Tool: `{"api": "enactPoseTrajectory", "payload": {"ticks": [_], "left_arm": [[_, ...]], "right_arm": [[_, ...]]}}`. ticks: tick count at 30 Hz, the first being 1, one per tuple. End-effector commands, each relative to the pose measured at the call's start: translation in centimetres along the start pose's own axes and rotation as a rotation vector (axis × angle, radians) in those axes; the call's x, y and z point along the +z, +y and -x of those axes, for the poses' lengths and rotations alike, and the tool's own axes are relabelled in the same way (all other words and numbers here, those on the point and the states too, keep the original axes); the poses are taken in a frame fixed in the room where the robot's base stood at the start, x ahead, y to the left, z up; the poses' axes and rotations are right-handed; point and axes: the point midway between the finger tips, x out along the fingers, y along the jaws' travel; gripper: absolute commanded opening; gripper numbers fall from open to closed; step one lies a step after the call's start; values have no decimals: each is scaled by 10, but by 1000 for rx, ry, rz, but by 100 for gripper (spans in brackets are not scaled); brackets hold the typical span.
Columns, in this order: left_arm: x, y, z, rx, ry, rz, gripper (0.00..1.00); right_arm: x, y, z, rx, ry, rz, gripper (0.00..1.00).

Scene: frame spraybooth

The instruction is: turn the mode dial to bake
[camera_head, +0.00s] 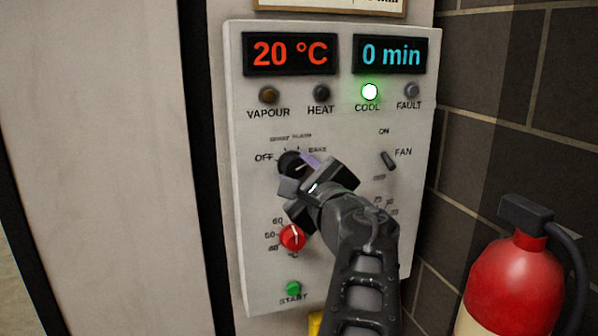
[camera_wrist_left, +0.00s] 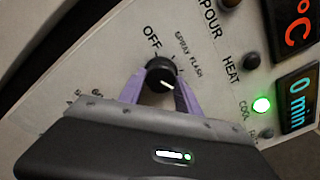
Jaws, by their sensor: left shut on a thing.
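The mode dial (camera_head: 290,161) is a black round knob on the upper left of the control panel, with OFF, SPRAY, FLASH and BAKE printed around it. My left gripper (camera_head: 303,167) is at the dial, its body covering the dial's lower right part. In the left wrist view the dial (camera_wrist_left: 161,77) sits between the two purple fingertips of my left gripper (camera_wrist_left: 160,84), which is shut on it. Its white pointer line is partly visible there, aimed toward the lower right of that picture, away from OFF. BAKE is not readable in the wrist view. My right gripper is not in view.
The panel (camera_head: 258,200) also carries a fan switch (camera_head: 388,160), a red knob (camera_head: 292,237) and a green start button (camera_head: 293,288). The COOL lamp (camera_head: 370,92) is lit green. Displays read 20 °C and 0 min. A red fire extinguisher (camera_head: 515,285) stands at right.

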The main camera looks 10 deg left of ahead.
Motion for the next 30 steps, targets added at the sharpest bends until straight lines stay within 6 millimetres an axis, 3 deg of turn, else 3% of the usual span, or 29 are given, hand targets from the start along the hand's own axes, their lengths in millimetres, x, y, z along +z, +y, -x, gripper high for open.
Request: {"api": "enactPoseTrajectory", "payload": {"ticks": [5,6,12,23,30], "left_arm": [[-2,1,0,1,2,-4,0],[-2,1,0,1,2,-4,43],[-1,0,0,1,1,-2,59],[2,-3,0,-1,0,0,60],[26,-25,0,-1,0,4,60]], "right_arm": [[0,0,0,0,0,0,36],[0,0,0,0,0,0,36],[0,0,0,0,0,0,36],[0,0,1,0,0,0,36],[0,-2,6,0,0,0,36]]}}
